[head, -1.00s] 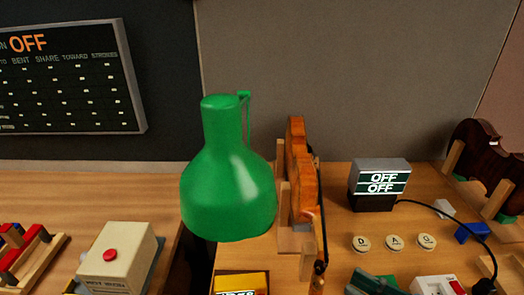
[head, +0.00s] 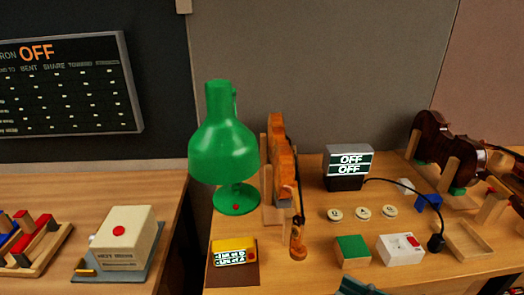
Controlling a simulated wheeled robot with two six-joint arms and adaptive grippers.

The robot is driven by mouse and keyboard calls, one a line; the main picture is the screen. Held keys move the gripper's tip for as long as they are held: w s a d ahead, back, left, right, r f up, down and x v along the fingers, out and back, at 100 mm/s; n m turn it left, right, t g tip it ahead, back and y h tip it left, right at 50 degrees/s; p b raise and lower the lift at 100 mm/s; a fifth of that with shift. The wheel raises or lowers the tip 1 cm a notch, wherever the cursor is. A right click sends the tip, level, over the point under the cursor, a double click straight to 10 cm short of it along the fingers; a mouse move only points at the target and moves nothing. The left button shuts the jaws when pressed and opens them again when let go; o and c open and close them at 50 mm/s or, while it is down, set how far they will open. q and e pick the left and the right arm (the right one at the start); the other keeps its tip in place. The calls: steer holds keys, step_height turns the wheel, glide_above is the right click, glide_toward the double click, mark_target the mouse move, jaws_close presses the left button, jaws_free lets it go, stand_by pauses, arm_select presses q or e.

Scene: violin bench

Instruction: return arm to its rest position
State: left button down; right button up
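The tip of a dark teal part (head: 358,286), which appears to be my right gripper, shows at the bottom edge, just in front of the green-topped block (head: 352,250). Only a small piece of it is in the picture, so I cannot tell whether its fingers are open or shut. I see nothing held in it. The rest of that arm is out of view. My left gripper is not in view.
A green lamp (head: 223,152) stands left of an upright violin (head: 280,160). A gap separates the left bench holding a cream box (head: 124,233).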

steer(key=w+d+f+m+t+h, duration=0.2)
steer(key=w+d+f+m+h, duration=0.3)
steer(key=d+m, duration=0.4)
steer(key=w+d+f+m+t+h, duration=0.2)
steer(key=d+f+m+t+h, duration=0.15)
steer(key=d+f+m, duration=0.55)
steer(key=s+d+f+m+g+h, duration=0.3)
steer(key=d+f+m+h, duration=0.1)
steer(key=f+m, duration=0.45)
steer(key=s+d+f+m+g+h, duration=0.2)
steer(key=s+d+f+m+h, duration=0.2)
steer(key=f+m, duration=0.4)
steer(key=s+f+m+g, duration=0.6)
steer(key=s+f, duration=0.8)
steer(key=s+a+f+m+g, duration=0.2)
steer(key=s+a+f, duration=0.2)
steer(key=s+a, duration=0.3)
steer(key=s+a+f+m+g+y, duration=0.1)
steer(key=s+a+f, duration=0.3)
steer(key=s+a, duration=0.4)
steer(key=shift+a+f+m+g, duration=0.35)
steer(key=shift+m+g, duration=0.2)
steer(key=shift+m, duration=0.3)
